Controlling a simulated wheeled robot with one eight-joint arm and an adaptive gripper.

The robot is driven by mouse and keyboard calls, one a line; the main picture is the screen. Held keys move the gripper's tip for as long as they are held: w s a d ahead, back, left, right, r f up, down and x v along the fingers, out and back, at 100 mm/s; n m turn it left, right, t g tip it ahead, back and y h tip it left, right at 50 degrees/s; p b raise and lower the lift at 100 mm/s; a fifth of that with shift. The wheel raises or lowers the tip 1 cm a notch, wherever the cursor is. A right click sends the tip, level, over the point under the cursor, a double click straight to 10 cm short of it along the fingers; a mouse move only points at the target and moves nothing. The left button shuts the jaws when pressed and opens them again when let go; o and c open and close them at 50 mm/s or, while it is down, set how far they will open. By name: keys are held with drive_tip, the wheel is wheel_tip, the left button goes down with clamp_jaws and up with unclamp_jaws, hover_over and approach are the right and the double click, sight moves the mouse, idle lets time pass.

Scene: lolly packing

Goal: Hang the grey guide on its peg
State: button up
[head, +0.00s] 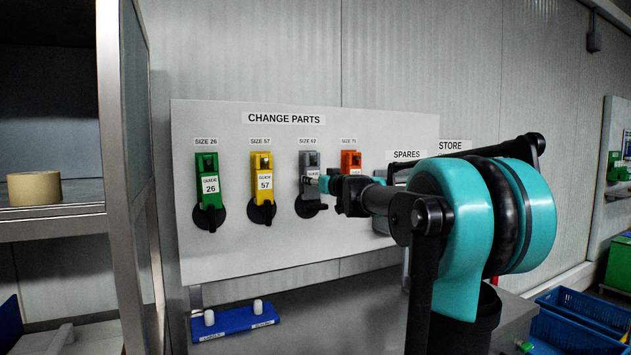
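The grey guide (310,188) is upright on the white change-parts board, under a label that seems to read SIZE 62. A black round part shows at its lower end, as on the other guides.
Green (207,180), yellow (262,185) and orange (351,161) guides hang on the same board (230,250). My arm hides the board's right part near the SPARES label. Below is a blue tray (236,321) with two white knobs. A shelf (60,226) with a tape roll (34,188) stands left.

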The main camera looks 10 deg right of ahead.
drive_tip(key=o, duration=1.5)
drive_tip(key=shift+s, duration=0.1)
